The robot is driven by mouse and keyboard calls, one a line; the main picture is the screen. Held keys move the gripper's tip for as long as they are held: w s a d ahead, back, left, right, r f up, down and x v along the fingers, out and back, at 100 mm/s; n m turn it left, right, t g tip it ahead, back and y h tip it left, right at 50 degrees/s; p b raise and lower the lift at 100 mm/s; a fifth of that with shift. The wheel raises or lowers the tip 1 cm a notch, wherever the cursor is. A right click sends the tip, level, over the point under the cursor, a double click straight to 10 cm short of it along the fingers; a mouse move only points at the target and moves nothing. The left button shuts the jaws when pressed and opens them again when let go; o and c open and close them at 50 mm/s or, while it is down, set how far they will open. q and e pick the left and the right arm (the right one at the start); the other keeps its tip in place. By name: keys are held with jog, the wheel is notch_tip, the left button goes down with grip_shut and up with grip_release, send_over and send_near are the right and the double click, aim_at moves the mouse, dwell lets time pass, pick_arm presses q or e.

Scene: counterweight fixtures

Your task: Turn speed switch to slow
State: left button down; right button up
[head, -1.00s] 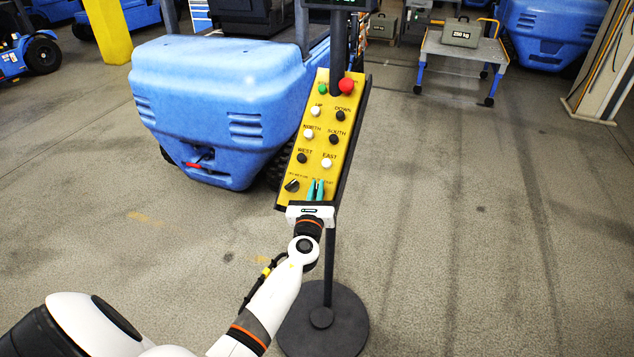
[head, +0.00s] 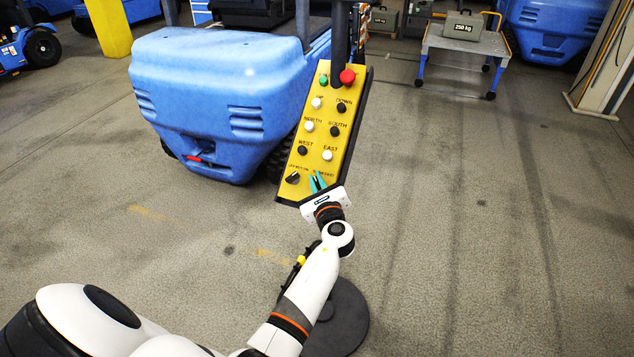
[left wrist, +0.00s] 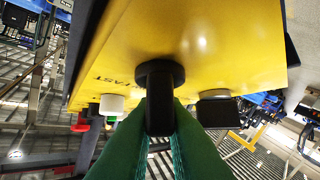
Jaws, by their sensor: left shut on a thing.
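The yellow control panel (head: 338,112) stands tilted on a post in the middle of the head view. My left gripper (head: 318,182) is at its lower right corner, teal fingers tilted to the upper left. In the left wrist view the black speed switch (left wrist: 159,98) stands out from the yellow face, with "FAST" lettering beside its base. The green fingers (left wrist: 160,125) are shut on its knob, one on each side. In the head view the fingers hide the switch, so I cannot tell its setting there. My right gripper is not in view.
Another black rotary knob (head: 293,178) sits left of the fingers. Several push buttons lie above, with a red button (head: 347,77) at the top. A blue vehicle (head: 220,95) stands behind the panel. The round post base (head: 345,315) is on the floor; floor to the right is clear.

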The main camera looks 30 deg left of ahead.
pick_arm(q)
jog(key=c, duration=1.5)
grip_release()
jog(key=shift+s+d, duration=0.3)
jog(key=shift+d, duration=0.05)
jog(key=p+v, duration=0.2)
jog(key=v, duration=0.9)
jog(key=shift+s, duration=0.1)
